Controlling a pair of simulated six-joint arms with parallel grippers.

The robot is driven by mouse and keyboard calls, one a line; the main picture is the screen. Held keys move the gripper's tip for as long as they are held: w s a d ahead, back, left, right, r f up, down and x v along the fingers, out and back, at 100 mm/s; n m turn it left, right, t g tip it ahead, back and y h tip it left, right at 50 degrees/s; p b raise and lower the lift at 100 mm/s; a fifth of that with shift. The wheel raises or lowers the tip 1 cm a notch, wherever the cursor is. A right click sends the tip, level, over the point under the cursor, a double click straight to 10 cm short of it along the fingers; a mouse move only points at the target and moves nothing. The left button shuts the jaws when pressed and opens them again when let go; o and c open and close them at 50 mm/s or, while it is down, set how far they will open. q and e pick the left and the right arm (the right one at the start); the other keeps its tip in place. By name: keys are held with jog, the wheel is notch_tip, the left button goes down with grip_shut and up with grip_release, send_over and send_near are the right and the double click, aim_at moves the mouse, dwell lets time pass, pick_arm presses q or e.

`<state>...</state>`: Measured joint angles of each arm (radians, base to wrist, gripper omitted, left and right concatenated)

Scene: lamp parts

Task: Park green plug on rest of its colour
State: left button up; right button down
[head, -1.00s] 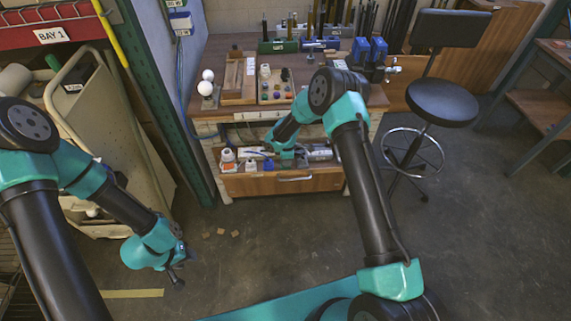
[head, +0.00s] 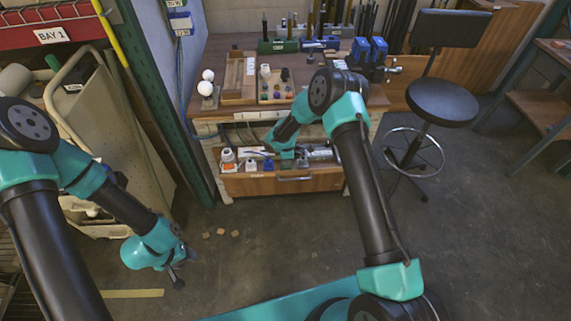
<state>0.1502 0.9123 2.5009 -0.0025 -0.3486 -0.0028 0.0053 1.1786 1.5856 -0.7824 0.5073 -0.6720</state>
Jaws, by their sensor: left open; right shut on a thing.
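My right gripper (head: 287,153) reaches down over the open drawer (head: 240,187) under the bench. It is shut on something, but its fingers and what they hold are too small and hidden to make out. My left gripper (head: 178,277) is open and empty, low above the floor at the left. I cannot pick out a green plug with certainty. A tan board (head: 275,82) on the bench carries several small coloured pieces. I cannot tell which of them, if any, is the green rest.
The drawer holds a white bottle with an orange top (head: 228,158) and other small items. A wooden tray (head: 238,82), white balls on a stand (head: 207,82) and a green block (head: 278,46) stand on the bench. A stool (head: 442,103) is at right. Small tan pieces lie on the floor.

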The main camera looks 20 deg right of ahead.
jog(key=c, duration=0.9)
grip_release()
jog(key=shift+o, duration=0.2)
